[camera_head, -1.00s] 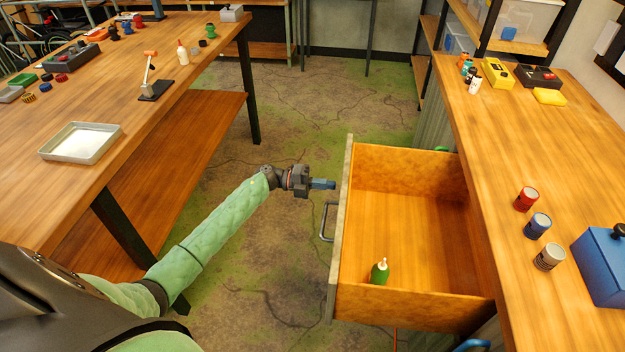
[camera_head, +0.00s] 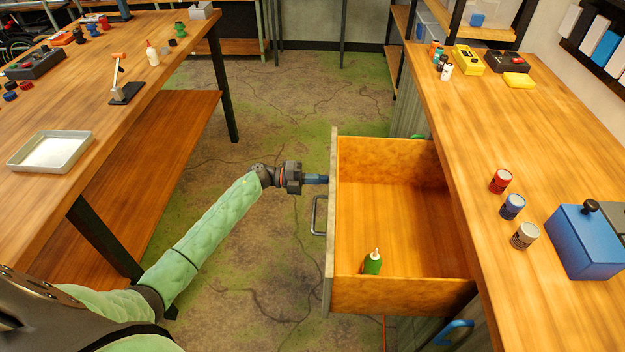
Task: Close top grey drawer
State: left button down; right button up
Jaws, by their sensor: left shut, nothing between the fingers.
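The top grey drawer (camera_head: 402,296) stands pulled out from the right-hand workbench, its wooden inside visible. A green bottle (camera_head: 372,263) stands in it near the front panel. The drawer's metal handle (camera_head: 317,216) is on the outer front face. My left gripper (camera_head: 318,179) is shut and empty, with its blue fingertips at the drawer front, above and beyond the handle. I cannot tell whether the tips touch the panel. My right gripper is not in view.
The right workbench (camera_head: 545,130) carries red, blue and white cans (camera_head: 512,206) and a blue box (camera_head: 585,243). A left table (camera_head: 110,110) holds a metal tray (camera_head: 52,151) and tools. Open floor (camera_head: 285,110) lies between them. A blue handle (camera_head: 455,333) shows below the drawer.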

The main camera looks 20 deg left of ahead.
pick_arm(q)
jog(key=b+x, duration=0.3)
jog(key=x, duration=2.8)
jog(key=shift+d+b, duration=0.35)
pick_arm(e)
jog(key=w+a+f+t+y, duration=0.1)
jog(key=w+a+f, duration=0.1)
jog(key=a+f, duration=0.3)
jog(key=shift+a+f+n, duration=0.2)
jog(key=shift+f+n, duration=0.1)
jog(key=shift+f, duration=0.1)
pick_arm(q)
jog(key=shift+w+d, duration=0.1)
jog(key=shift+r, duration=0.1)
